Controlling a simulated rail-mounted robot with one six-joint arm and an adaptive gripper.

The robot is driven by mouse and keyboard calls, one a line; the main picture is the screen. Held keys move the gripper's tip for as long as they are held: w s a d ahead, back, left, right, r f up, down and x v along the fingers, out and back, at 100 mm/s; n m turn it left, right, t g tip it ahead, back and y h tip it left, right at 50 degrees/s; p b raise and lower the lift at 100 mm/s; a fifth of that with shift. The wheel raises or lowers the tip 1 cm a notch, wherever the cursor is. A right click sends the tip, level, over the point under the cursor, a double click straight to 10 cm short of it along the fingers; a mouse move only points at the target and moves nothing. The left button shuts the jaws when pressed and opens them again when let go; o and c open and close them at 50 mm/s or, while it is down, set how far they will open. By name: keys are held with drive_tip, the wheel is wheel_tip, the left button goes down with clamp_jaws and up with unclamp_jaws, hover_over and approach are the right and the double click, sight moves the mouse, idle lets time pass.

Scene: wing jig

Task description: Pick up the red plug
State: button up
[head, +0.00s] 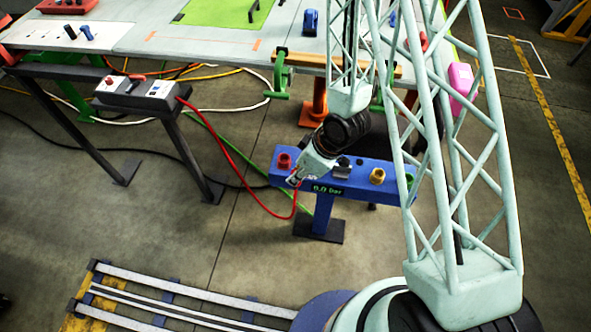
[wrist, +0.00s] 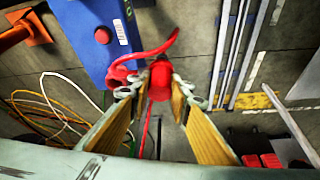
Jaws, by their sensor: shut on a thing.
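The red plug (wrist: 160,82) sits between the fingertips of my gripper (wrist: 158,95) in the wrist view, and the fingers are shut on it. A red hose (wrist: 150,50) curves beside it. In the head view my gripper (head: 296,180) is in front of the left end of the blue manifold (head: 325,178), and the held plug is too small there to make out. The red hose (head: 232,157) runs from a grey box on the table frame to my gripper. I cannot tell whether the plug touches the manifold.
The grey socket box (head: 140,93) is on the table frame at left. A rail track (head: 190,300) lies on the floor in front. Loose cables cross the floor.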

drive_tip(key=shift+s+d+p, duration=0.3)
drive_tip(key=shift+s+p, duration=0.4)
drive_tip(key=shift+p, duration=1.4)
drive_tip(key=shift+r, duration=0.25)
drive_tip(key=shift+r+p, duration=0.55)
drive_tip(key=shift+r, duration=0.7)
